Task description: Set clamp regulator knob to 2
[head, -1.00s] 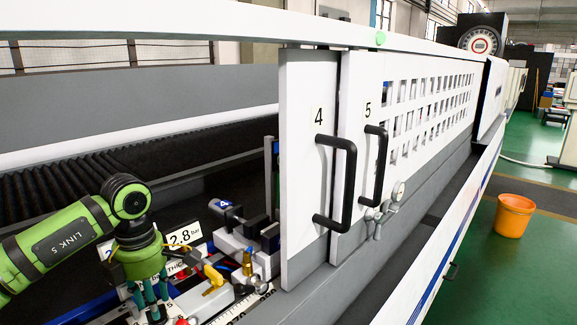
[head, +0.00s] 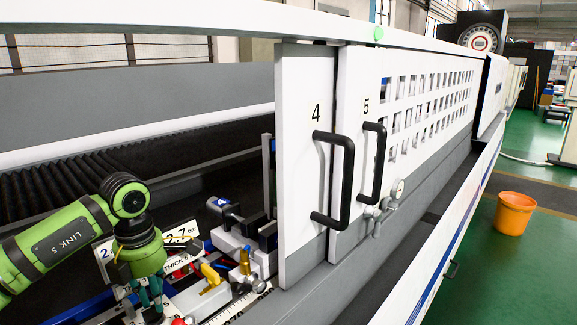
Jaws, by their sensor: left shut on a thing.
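My left gripper (head: 150,305) points down at the lower left, in front of the clamp fixture (head: 235,243). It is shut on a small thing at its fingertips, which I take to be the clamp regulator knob. The fingers hide the knob, so its setting cannot be read. A second sign (head: 104,252) starting with 2 is mostly hidden. My right gripper is out of view.
A yellow lever (head: 210,275), a brass fitting (head: 245,262) and a red part (head: 180,321) sit close right of the gripper. White door 4 (head: 304,180) with a black handle (head: 345,180) stands further right. An orange bucket (head: 514,213) is on the green floor.

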